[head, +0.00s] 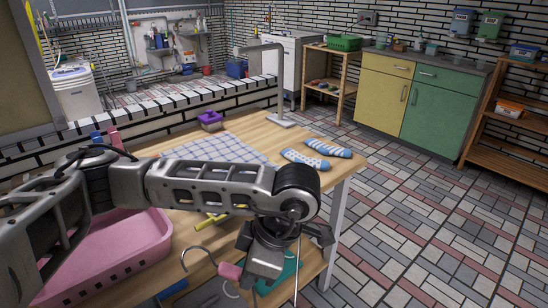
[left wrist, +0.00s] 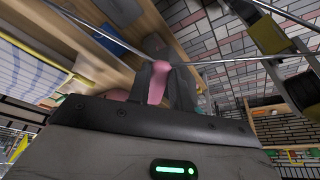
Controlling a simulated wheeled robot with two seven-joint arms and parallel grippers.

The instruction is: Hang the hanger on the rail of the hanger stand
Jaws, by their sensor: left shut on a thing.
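The hanger is a wire hanger with a pink part at its neck (head: 230,271) and an open metal hook curving out to the left in the head view. My left gripper (head: 262,268) reaches down near the table's front edge and is shut on the hanger at the pink part. In the left wrist view the pink neck (left wrist: 157,84) sits between the fingers, with thin wires running off to both sides. The hanger stand (head: 280,85) is a grey post with a short horizontal rail at its top, standing at the table's far end, apart from the hanger. The rail looks empty.
The wooden table (head: 262,135) carries a pink basket (head: 110,262) at left, a checked cloth (head: 215,148), blue striped socks (head: 305,160) and a purple container (head: 209,119). A low tiled wall runs behind it. Space above the table near the stand is clear.

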